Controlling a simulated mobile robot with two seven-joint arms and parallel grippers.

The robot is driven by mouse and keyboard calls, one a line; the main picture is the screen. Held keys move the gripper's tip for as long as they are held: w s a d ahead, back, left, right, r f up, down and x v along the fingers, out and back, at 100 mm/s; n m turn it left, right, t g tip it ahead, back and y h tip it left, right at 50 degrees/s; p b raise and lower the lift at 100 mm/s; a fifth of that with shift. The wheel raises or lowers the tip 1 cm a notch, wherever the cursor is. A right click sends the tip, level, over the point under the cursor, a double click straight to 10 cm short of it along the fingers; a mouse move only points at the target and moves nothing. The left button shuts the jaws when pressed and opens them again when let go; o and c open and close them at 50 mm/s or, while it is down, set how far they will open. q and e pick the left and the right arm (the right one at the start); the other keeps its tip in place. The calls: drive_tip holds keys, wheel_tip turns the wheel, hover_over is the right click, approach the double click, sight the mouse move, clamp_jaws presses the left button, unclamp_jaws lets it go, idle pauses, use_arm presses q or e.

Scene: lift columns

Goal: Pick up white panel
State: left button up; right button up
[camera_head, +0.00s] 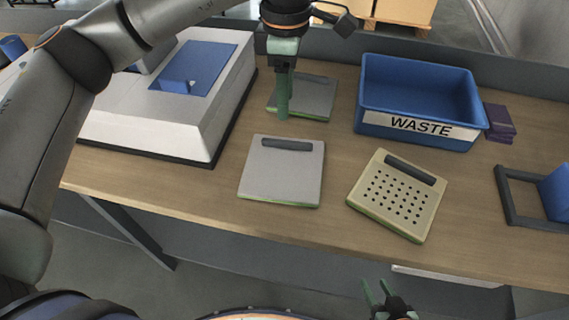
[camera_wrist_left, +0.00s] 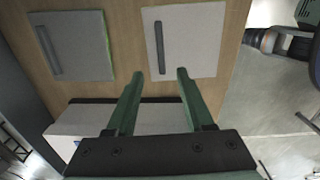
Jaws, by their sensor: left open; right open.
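The white panel (camera_head: 279,178), a flat plate with a dark grey bar handle near its far edge, lies on the wooden table in the middle of the head view. It also shows in the left wrist view (camera_wrist_left: 200,40), upper right of the fingers. My right gripper (camera_head: 374,286) is open and empty, low in front of the table.
A beige panel with holes (camera_head: 430,205) lies right of the white one. A blue WASTE bin (camera_head: 420,98) stands behind it. A white machine with a blue top (camera_head: 160,115) stands left. A dark frame (camera_head: 508,200) and purple blocks (camera_head: 499,121) lie right.

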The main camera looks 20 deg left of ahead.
sight(287, 142)
use_arm(q)
drive_tip(key=f, duration=1)
drive_tip(key=shift+d+f, duration=0.2)
drive_tip(key=shift+f, duration=0.05)
clamp_jaws()
drive_tip(key=shift+r, duration=0.1)
